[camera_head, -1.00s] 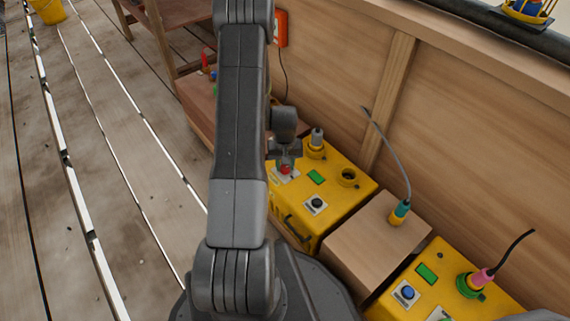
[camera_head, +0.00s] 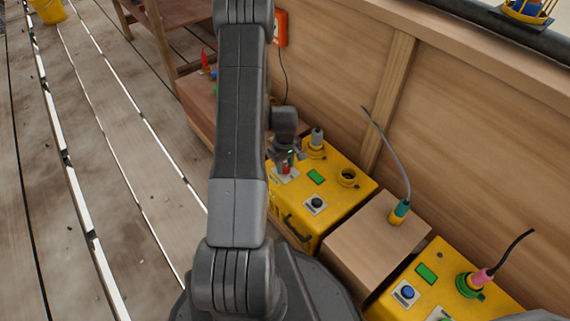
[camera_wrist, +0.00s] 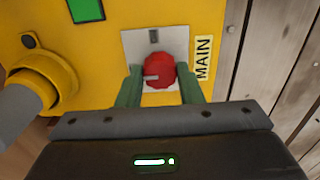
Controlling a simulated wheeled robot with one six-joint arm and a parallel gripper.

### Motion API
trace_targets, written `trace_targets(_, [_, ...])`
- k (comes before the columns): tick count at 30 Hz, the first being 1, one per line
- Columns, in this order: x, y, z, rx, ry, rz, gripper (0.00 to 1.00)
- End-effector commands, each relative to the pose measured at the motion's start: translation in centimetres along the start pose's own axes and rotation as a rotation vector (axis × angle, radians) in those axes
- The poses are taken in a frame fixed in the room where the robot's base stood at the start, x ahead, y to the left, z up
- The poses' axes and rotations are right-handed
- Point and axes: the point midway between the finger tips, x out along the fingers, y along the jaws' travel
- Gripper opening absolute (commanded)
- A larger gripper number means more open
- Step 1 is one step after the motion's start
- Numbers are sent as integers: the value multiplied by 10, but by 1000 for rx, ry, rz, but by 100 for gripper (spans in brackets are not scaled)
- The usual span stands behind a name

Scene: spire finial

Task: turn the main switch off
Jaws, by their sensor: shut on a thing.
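The main switch (camera_wrist: 160,71) is a red round knob on a pale square plate, next to a label reading MAIN (camera_wrist: 203,58). It sits on top of the far yellow box (camera_head: 335,192). In the wrist view my gripper (camera_wrist: 160,88) has its two green fingers on either side of the red knob, shut on it. In the head view my gripper (camera_head: 286,163) is over the box's left corner, and a bit of red shows beneath it. A small pale pointer mark on the knob points left in the wrist view. A dark mark is on the plate above the knob.
The yellow box also carries a green panel (camera_head: 316,177), a black knob (camera_head: 316,203), an empty round socket (camera_head: 347,176) and a grey plug in a yellow socket (camera_head: 316,148). A wooden block (camera_head: 372,248) and a second yellow box (camera_head: 425,292) stand nearer. A wooden wall runs behind.

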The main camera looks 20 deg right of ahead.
Motion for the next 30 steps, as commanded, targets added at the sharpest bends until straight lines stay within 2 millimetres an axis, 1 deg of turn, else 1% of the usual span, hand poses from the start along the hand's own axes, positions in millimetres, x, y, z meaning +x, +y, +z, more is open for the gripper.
trace_targets(12, [0, 0, 0, -6, 0, 0, 10])
trace_targets(13, [0, 0, 0, -6, 0, 0, 39])
trace_targets(15, [0, 0, 0, -6, 0, 0, 53])
trace_targets(16, [0, 0, 0, -6, 0, 0, 55])
trace_targets(25, [-2, 0, 0, -5, 0, 0, 55])
trace_targets(28, [-12, 0, -1, -5, 2, 2, 55])
trace_targets(30, [-24, 1, -1, -5, 2, 2, 55])
